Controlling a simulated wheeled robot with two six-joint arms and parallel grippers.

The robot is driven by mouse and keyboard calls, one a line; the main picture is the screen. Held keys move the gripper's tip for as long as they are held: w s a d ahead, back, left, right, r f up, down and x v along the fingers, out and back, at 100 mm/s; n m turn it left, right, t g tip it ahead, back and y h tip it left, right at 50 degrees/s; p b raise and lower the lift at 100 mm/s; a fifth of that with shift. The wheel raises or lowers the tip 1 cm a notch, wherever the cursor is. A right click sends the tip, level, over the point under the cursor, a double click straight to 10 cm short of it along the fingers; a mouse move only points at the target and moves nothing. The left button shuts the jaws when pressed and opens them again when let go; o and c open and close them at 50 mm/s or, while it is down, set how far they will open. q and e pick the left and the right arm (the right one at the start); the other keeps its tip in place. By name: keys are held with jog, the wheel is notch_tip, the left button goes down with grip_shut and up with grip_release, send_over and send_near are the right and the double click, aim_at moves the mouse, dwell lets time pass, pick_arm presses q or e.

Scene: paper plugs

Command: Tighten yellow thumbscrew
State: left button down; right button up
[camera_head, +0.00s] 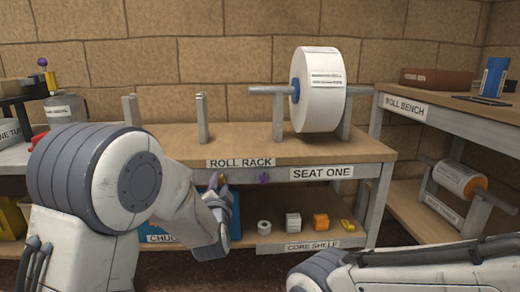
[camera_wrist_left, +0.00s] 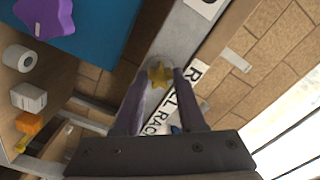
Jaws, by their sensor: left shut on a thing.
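The yellow thumbscrew (camera_wrist_left: 160,74) is a small star-shaped knob on the grey front of the rack, in the left wrist view. The two dark fingers of my left gripper (camera_wrist_left: 158,88) are on either side of it, closed on it at their tips. In the head view my left gripper (camera_head: 222,184) is at the front edge of the roll rack, left of a purple knob (camera_head: 264,178). My arm and fingers hide most of the thumbscrew there. My right arm enters at the bottom right, but its gripper is out of frame.
A large white roll (camera_head: 321,92) with a blue core sits on a bar on the roll rack (camera_head: 240,147). Below, the core shelf (camera_head: 300,236) holds several small cores. A roll bench (camera_head: 450,107) stands at the right.

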aim_at(220, 183)
pick_arm(q)
jog(key=m+p, duration=0.4)
jog(key=m, duration=0.2)
jog(key=shift+m, duration=0.4)
jog(key=m+p, duration=0.4)
jog(key=m, duration=0.1)
jog(key=shift+d+m, duration=0.1)
jog(key=shift+m, duration=0.2)
jog(key=shift+f+m, duration=0.1)
jog(key=shift+m, duration=0.2)
jog(key=c, duration=0.6)
grip_release()
jog(key=shift+o, duration=0.2)
jog(key=shift+s+d, duration=0.1)
jog(key=shift+s, duration=1.95)
